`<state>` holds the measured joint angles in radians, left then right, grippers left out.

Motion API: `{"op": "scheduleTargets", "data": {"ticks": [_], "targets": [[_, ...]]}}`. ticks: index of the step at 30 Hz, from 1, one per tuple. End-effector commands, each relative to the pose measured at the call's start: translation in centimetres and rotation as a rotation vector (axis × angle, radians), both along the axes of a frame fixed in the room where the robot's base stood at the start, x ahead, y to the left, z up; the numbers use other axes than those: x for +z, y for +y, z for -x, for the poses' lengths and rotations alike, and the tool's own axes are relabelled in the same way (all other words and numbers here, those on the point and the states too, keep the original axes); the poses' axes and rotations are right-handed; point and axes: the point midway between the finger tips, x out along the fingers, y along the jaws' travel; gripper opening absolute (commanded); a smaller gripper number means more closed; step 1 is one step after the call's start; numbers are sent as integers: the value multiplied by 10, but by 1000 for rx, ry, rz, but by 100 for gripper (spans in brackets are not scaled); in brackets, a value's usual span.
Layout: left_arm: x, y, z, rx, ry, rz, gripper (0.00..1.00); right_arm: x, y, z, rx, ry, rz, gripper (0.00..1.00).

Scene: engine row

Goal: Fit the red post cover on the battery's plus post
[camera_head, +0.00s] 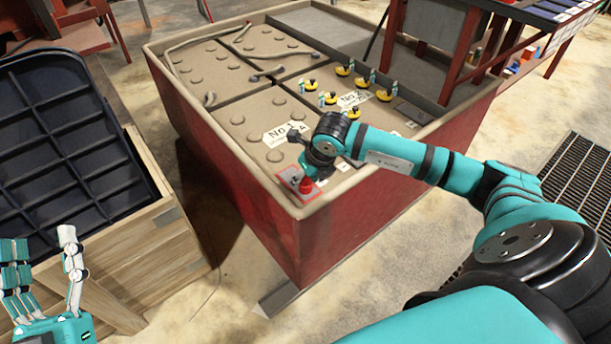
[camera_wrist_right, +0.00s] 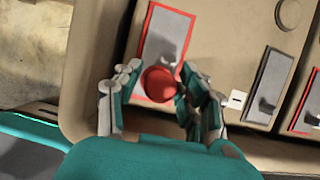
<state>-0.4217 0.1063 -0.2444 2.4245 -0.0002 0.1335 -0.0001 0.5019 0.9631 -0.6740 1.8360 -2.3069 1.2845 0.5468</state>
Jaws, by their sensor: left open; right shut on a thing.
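The red post cover (camera_head: 306,185) is at the near corner of the big battery (camera_head: 255,105). My right gripper (camera_head: 312,168) is shut on it, reaching down from above. In the right wrist view the round red cover (camera_wrist_right: 159,84) sits between the fingers of my right gripper (camera_wrist_right: 163,88), over the lower end of a red-edged grey plate (camera_wrist_right: 166,22). A small grey post-like shape (camera_wrist_right: 168,48) shows on that plate just beyond the cover. I cannot tell whether the cover touches anything below. My left gripper (camera_head: 40,262) is open and empty, at the lower left, away from the battery.
A black-edged plate (camera_wrist_right: 272,72) with a minus label (camera_wrist_right: 236,98) lies to the right in the wrist view. The battery's raised rim (camera_head: 235,155) runs close beside the right gripper. Yellow caps (camera_head: 348,98) stand farther back. A wooden crate (camera_head: 150,245) holds a black ribbed panel (camera_head: 65,135).

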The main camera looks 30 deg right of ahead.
Motion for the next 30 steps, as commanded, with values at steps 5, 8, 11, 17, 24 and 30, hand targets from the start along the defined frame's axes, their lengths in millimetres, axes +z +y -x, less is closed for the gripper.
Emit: {"op": "scheduleTargets", "data": {"ticks": [5,8,11,17,24,30], "targets": [[0,0,0,0,0,0,53,0,0,0,0,0,0,53],[0,0,0,0,1,0,53,0,0,0,0,0,0,66],[0,0,0,0,1,0,53,0,0,0,0,0,0,67],[1,0,0,0,0,0,53,1,0,0,0,0,0,67],[0,0,0,0,0,0,53,31,-2,13,1,-3,3,67],[0,0,0,0,1,0,53,72,-3,29,0,-4,2,67]]}}
